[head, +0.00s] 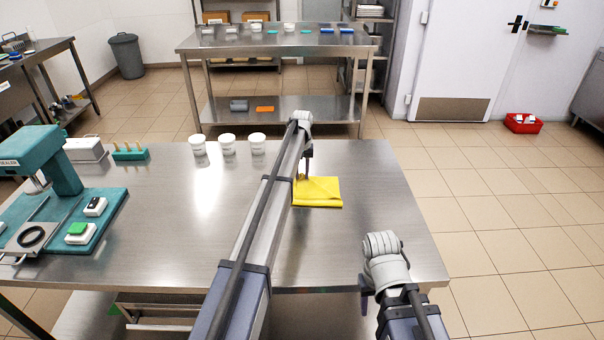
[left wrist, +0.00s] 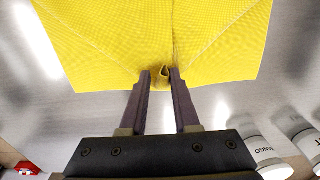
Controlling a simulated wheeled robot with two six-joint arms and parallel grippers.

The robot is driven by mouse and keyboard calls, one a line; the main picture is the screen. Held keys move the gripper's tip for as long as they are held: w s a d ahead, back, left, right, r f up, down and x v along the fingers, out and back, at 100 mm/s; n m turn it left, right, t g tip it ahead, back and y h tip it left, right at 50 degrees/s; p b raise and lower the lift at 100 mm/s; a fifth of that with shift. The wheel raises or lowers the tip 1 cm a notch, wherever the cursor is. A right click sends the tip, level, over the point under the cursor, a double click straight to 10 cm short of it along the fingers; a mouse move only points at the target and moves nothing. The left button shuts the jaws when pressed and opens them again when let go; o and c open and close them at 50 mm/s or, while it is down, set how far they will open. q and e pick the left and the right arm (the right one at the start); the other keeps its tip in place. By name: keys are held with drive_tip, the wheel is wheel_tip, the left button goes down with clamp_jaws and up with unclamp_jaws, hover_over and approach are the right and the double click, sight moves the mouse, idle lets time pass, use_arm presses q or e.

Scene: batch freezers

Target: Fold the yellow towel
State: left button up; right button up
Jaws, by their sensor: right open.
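The yellow towel (head: 318,194) lies on the steel table toward its right side, partly folded, with a raised part at its far edge. My left gripper (head: 308,172) points down at that far edge. In the left wrist view, a small tucked bit of the yellow towel (left wrist: 163,73) sits between the fingertips of my left gripper (left wrist: 161,75), and creases run out from there. The fingers appear shut on it. My right gripper (head: 371,288) is open and empty, in front of the table's near right edge, away from the towel.
White tubs (head: 228,145) stand at the table's far edge, left of my left arm. A teal sealer (head: 60,180), a teal rack (head: 130,152) and a white box (head: 86,149) occupy the left side. The table is clear around the towel and to its right.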

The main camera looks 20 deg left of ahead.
use_arm(q)
drive_tip(key=o, duration=1.1)
drive_tip(key=shift+r, duration=0.15)
wheel_tip(320, 180, up, 9)
drive_tip(key=p, duration=0.9)
